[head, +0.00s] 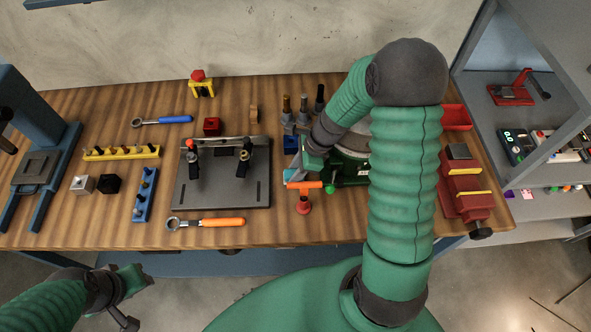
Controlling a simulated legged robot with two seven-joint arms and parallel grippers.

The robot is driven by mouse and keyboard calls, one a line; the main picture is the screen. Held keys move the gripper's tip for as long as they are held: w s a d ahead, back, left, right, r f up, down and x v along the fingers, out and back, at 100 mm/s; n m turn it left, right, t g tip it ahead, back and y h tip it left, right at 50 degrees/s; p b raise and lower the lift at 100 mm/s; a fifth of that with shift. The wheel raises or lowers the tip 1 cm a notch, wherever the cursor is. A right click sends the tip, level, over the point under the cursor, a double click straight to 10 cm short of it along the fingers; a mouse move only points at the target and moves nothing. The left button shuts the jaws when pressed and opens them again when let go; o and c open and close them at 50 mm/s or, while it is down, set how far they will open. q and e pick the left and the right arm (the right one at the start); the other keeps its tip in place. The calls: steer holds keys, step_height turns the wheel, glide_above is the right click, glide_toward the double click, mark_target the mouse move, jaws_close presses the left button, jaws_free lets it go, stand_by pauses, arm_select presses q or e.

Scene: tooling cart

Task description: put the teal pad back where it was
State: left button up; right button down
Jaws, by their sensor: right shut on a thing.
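My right gripper (297,171) reaches down from the right, left of the green machine with the round grey top. It is shut on a small pale teal piece (291,175) that looks like the teal pad, mostly hidden by the fingers. The piece is just above the orange bar of a red-based stand (304,206); I cannot tell whether they touch. My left gripper (136,281) is low at the left, off the table's front edge and away from the objects; its jaw opening is unclear.
A dark fixture plate (222,193) with two clamps lies left of my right gripper. The green machine (345,168) is partly hidden by my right arm. A red vise (466,185) stands right. An orange-handled wrench (207,223) lies near the front edge of the wooden table.

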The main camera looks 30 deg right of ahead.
mark_target(291, 172)
steer(key=c, duration=1.2)
jaws_free()
steer(key=shift+w+a+r, duration=0.1)
steer(key=shift+w+a, duration=0.1)
steer(key=shift+a, duration=0.5)
steer(key=shift+c, duration=0.2)
steer(key=shift+o, duration=0.9)
steer(key=shift+a+r, duration=0.1)
steer(key=shift+a, duration=0.2)
steer(key=shift+s+d, duration=0.1)
steer(key=shift+d, duration=0.35)
steer(key=shift+d+r, duration=0.15)
steer(key=shift+d, duration=0.1)
steer(key=v, duration=0.3)
steer(key=shift+d+r, duration=0.15)
arm_select(q)
steer(key=shift+w+a+r+p, duration=0.15)
steer(key=shift+a+r+p, duration=0.15)
steer(key=shift+a+p, duration=0.15)
arm_select(e)
steer(key=v, duration=0.8)
